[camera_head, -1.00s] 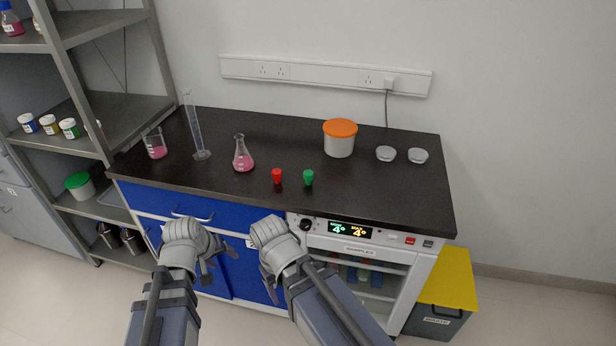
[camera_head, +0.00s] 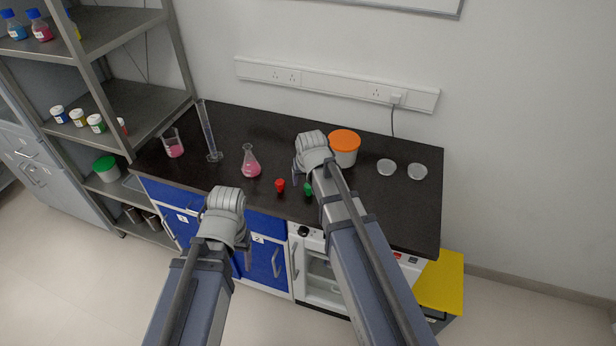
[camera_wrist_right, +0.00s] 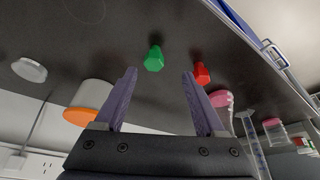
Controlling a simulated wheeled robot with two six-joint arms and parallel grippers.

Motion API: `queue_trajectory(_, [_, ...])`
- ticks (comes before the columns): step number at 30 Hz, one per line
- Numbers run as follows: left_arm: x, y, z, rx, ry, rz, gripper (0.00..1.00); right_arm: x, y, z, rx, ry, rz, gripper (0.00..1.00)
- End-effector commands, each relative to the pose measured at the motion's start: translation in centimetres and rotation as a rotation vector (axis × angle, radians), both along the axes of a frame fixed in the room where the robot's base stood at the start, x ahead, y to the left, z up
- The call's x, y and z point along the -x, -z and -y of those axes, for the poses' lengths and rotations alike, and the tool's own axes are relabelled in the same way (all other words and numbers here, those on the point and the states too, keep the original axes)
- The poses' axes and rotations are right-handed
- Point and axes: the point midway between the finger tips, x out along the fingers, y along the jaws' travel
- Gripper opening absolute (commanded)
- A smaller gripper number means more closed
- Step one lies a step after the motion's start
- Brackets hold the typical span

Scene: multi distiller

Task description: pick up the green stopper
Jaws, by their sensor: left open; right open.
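The green stopper (camera_head: 308,189) stands on the black counter, partly hidden by my right arm in the head view. In the right wrist view the green stopper (camera_wrist_right: 154,59) shows just beyond the fingertips, in line with the gap between them. My right gripper (camera_head: 305,176) is over the counter, close to the stopper; in the right wrist view its fingers (camera_wrist_right: 159,76) are apart with nothing between them. My left gripper (camera_head: 243,252) is open and hangs in front of the blue cabinet, below the counter edge, away from the stopper.
A red stopper (camera_head: 280,185) stands just left of the green one. Further left are a pink-filled flask (camera_head: 251,165), a measuring cylinder (camera_head: 208,135) and a beaker (camera_head: 174,147). An orange-lidded tub (camera_head: 345,150) stands behind; two dishes (camera_head: 386,167) lie at right.

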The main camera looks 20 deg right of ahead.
Motion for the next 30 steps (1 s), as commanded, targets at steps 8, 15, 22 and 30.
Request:
queue_trajectory(8, [0.0,0.1,0.0,0.001,-0.001,0.001,0.67,-0.8,-0.1,0.6,-0.002,0.014,0.019,0.72])
queue_trajectory(15, [0.0,2.1,0.0,0.001,-0.001,0.001,0.67,-1.5,2.0,0.7,-0.002,0.013,0.017,0.72])
queue_trajectory(22, [0.0,2.3,0.0,0.001,-0.001,0.001,0.67,-1.6,2.1,0.7,-0.002,0.013,0.016,0.72])
queue_trajectory(30, [0.0,4.6,0.0,0.001,-0.001,0.001,0.67,-2.1,4.5,1.0,-0.002,0.013,0.016,0.72])
